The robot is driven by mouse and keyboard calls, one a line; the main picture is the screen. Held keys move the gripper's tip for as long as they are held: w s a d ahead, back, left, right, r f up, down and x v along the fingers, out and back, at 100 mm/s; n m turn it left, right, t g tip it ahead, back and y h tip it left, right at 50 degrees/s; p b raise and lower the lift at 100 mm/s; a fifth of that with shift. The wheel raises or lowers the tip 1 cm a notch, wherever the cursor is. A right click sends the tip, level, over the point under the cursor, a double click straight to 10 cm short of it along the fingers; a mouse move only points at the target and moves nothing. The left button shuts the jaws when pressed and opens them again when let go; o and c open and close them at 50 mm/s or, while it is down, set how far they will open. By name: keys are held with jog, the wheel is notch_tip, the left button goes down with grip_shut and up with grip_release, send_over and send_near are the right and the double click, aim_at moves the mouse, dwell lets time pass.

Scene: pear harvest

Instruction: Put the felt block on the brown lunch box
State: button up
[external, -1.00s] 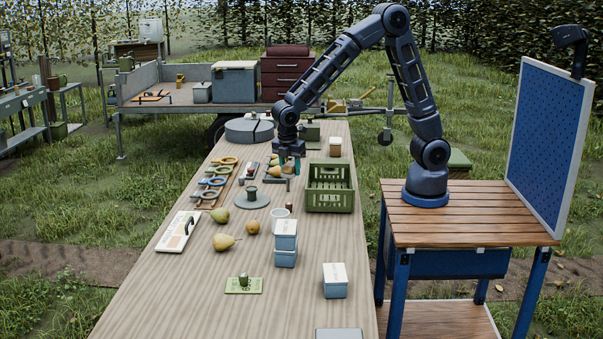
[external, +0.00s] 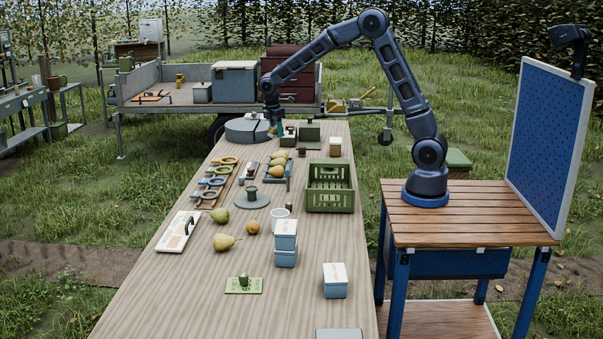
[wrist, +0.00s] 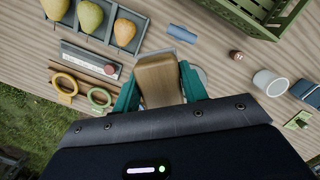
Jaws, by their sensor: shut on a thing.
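My gripper (external: 276,129) is over the far end of the long table, beside the grey round lidded thing. In the wrist view, my gripper (wrist: 160,88) has its teal fingers shut on a tan block with a brown top, the felt block (wrist: 158,82). The block hides part of a grey disc behind it. In the external view the held block is too small to make out clearly. A small box with brownish sides and a pale top, apparently the brown lunch box (external: 335,147), stands at the far right of the table, to the right of my gripper and apart from it.
A green crate (external: 330,200) stands at the right edge. A grey tray of pears (external: 279,172) lies beside it. A green box (external: 309,133) and the grey round thing (external: 248,131) are at the far end. Blue boxes (external: 285,257) stand nearer.

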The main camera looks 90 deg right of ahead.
jog(key=s+d+r+m, duration=0.1)
jog(key=s+d+m, duration=0.15)
jog(key=d, duration=1.25)
notch_tip(320, 180, up, 2)
jog(key=m+y, duration=0.1)
jog(key=m, duration=0.4)
send_over(337, 140)
jog(key=shift+g, duration=0.3)
jog(key=f, duration=1.9)
jog(key=shift+w+d+f, duration=0.1)
jog(key=shift+w+d, duration=0.25)
jog(key=shift+f, duration=0.1)
jog(key=o, duration=1)
notch_tip(337, 140, up, 12)
jog(key=w, duration=0.2)
